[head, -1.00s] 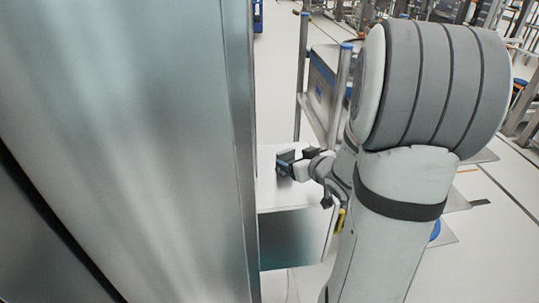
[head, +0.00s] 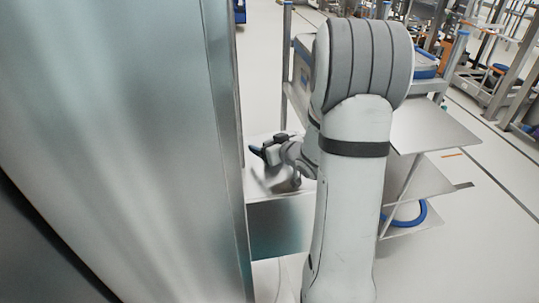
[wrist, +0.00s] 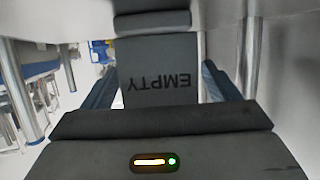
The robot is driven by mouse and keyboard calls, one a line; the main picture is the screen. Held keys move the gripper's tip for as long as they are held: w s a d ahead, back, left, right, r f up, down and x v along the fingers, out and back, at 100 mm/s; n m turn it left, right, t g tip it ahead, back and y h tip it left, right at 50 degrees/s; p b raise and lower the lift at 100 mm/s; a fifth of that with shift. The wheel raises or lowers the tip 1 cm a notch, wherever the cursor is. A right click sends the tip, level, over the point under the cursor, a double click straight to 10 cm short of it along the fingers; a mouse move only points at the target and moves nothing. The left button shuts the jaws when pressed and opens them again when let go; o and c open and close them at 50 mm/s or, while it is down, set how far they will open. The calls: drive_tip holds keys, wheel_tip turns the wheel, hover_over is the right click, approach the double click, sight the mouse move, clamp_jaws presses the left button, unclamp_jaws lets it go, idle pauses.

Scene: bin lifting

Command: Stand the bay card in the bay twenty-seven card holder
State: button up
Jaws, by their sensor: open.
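My gripper (head: 266,150) is over a pale flat surface (head: 262,184) beside the large metal panel in the head view. In the wrist view its two dark blue fingers stand wide apart, and my gripper (wrist: 160,72) is open. A dark grey card (wrist: 158,78) marked EMPTY, upside down in the picture, shows between the fingers, with visible gaps on both sides. A dark grey bar (wrist: 152,20) lies at the card's far edge; I cannot tell whether it is the card holder. No bay number is readable.
The tall metal panel (head: 100,130) fills the left of the head view, close to my gripper. A shelf rack (head: 425,130) with grey trays stands at the right. Metal posts (wrist: 22,90) flank the wrist view. Open floor (head: 470,250) lies at lower right.

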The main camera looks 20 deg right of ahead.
drive_tip(key=shift+c, duration=0.2)
drive_tip(key=c, duration=1)
drive_tip(key=shift+c, duration=0.7)
drive_tip(key=shift+r, duration=0.1)
